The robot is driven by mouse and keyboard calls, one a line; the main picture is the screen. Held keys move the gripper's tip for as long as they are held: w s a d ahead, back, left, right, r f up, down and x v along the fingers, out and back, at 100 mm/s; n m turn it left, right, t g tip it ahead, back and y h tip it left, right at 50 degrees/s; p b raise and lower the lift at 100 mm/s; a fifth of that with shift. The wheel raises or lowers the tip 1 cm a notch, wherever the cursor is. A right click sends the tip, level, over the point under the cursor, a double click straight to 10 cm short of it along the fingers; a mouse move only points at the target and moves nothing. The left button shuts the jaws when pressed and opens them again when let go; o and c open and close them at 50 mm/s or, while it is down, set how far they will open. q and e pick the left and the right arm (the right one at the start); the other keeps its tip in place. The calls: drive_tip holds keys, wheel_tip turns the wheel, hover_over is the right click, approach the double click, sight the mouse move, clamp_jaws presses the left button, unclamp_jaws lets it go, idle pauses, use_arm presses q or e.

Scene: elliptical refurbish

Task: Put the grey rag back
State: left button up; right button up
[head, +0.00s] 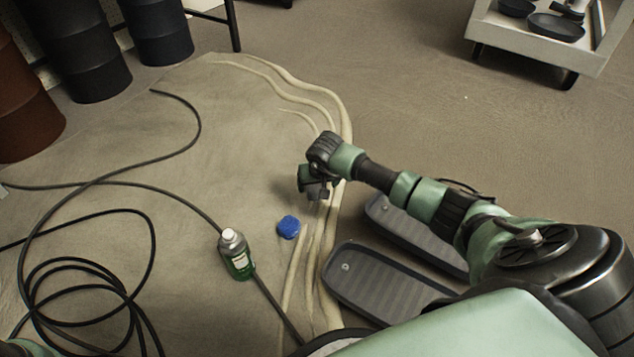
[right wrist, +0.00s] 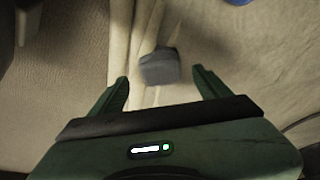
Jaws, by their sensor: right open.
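A small dark grey bunched thing, which looks like the grey rag (right wrist: 158,67), shows in the right wrist view just ahead of the gap between my right fingertips. In the head view a grey patch that may be the rag (head: 317,192) shows right below my right gripper (head: 310,182), partly covered by it. My right gripper, with its green fingers (right wrist: 161,83) apart, is open and empty over the pale, creased floor covering (head: 235,120). I cannot tell whether the rag touches the floor. My left gripper is not in view.
A blue crumpled thing (head: 288,227) and a green bottle with a white cap (head: 236,254) are on the floor left of my right gripper. A black cable (head: 88,262) coils at the left. Drums (head: 85,50) stand at the back left. A cart (head: 520,45) stands at the back right.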

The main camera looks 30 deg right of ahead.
drive_tip(key=p+v, duration=0.4)
drive_tip(key=v, duration=0.4)
drive_tip(key=shift+r+p, duration=0.25)
drive_tip(key=shift+p, duration=0.05)
drive_tip(key=shift+s+a, duration=0.1)
drive_tip(key=shift+a, duration=0.05)
